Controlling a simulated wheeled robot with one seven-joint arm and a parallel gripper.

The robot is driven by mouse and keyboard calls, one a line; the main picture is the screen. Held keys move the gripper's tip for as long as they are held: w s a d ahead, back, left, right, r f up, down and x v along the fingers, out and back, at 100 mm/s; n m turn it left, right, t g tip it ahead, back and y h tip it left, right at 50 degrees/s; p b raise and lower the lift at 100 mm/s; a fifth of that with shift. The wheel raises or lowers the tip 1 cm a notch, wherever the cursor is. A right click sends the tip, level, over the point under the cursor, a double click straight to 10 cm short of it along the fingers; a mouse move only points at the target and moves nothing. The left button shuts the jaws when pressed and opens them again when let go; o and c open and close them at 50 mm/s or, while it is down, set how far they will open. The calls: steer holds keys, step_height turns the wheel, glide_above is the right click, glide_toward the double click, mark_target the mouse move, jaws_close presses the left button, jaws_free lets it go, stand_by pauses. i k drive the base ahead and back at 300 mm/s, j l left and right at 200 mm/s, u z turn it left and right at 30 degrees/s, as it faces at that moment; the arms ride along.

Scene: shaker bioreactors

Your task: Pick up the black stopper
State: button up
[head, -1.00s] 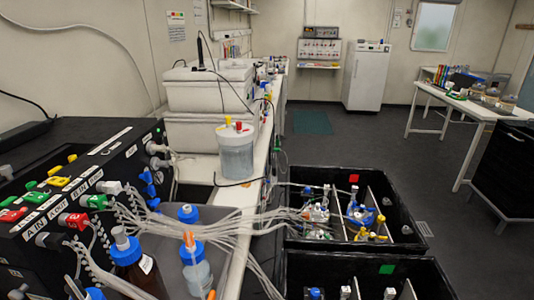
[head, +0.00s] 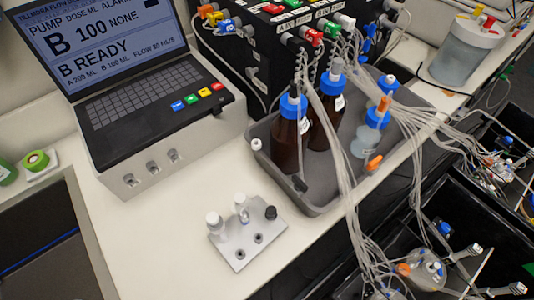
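The black stopper (head: 270,212) is a small dark cap at the right corner of a small light-grey plate (head: 236,256) on the white bench. Two pale stoppers or small bottles, one white (head: 214,222) and one clear-white with a blue mark (head: 242,208), stand on the same plate to its left. Two dark round spots, apparently holes, show in the plate's front part. The black stopper seems to sit upright on the plate or in one of its holes; I cannot tell which. My gripper is in no view.
A pump console (head: 150,110) with a screen and keypad stands behind the plate. A grey tray (head: 322,207) holds brown and clear bottles with blue caps to the right. Tubes (head: 350,205) hang over the bench edge into black bins (head: 480,225). The bench left of the plate is clear.

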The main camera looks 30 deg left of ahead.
mark_target(271, 215)
steer(key=k+l+u, duration=0.1)
steer(key=u, duration=0.3)
steer(key=k+u, duration=0.2)
steer(key=u, duration=0.2)
steer(key=i+u, duration=0.1)
steer(key=i, duration=0.3)
